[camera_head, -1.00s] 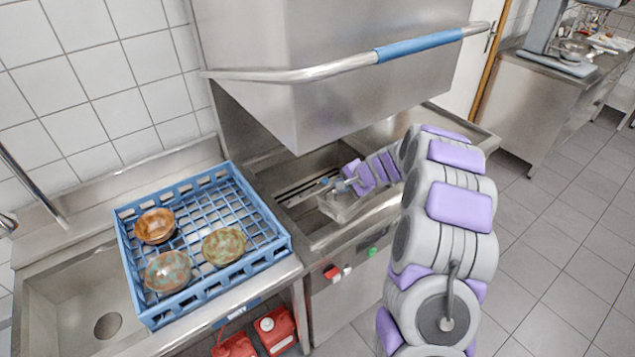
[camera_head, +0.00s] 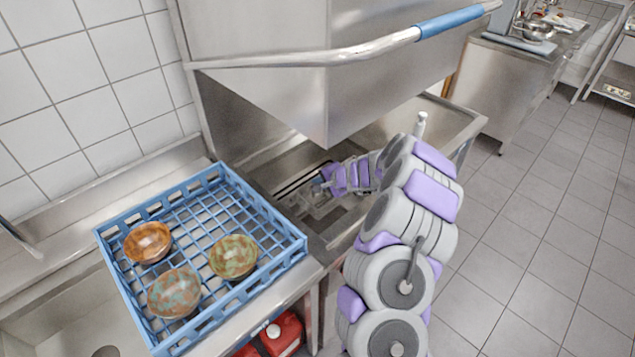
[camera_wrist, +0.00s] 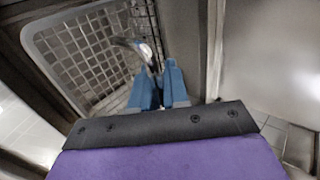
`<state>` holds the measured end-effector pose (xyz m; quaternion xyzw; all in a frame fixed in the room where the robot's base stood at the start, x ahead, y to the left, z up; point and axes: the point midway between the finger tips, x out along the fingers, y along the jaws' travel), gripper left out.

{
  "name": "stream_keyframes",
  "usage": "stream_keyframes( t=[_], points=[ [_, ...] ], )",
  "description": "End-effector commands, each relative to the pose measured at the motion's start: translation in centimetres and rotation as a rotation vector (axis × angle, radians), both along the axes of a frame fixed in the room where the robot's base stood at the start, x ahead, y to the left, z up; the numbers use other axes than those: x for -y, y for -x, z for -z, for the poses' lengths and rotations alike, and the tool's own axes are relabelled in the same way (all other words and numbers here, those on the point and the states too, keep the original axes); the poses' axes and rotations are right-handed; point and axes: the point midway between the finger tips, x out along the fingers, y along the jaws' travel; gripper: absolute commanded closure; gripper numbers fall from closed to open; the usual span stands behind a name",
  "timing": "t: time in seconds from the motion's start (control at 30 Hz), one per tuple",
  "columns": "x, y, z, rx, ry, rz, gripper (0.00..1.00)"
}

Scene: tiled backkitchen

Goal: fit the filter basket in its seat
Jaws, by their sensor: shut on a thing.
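The filter basket (camera_wrist: 82,60) is a pale grey mesh box, in the wrist view at the upper left. My gripper (camera_wrist: 155,72) has blue fingers, shut on the basket's thin curved handle (camera_wrist: 128,45). In the head view my gripper (camera_head: 322,184) reaches under the raised hood into the machine's tank (camera_head: 290,172). The basket (camera_head: 322,207) shows there only as a small pale shape below the fingers, low in the tank. The seat cannot be made out clearly, and I cannot tell whether the basket touches it.
The steel hood (camera_head: 270,75) with its blue-gripped bar (camera_head: 455,22) hangs above my arm. A blue rack (camera_head: 285,245) with three bowls stands at the left on the counter. Red canisters (camera_head: 283,333) stand below. The tiled floor (camera_head: 540,220) at the right is clear.

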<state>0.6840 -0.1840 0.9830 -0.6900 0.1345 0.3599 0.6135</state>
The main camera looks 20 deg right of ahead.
Motion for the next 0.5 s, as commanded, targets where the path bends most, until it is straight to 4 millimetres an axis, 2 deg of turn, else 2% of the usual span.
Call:
stream_keyframes(
  t=[0.5],
  points=[
    [-0.1,0.0,4.5,-0.002,0.001,0.000,1.00]
  ],
)
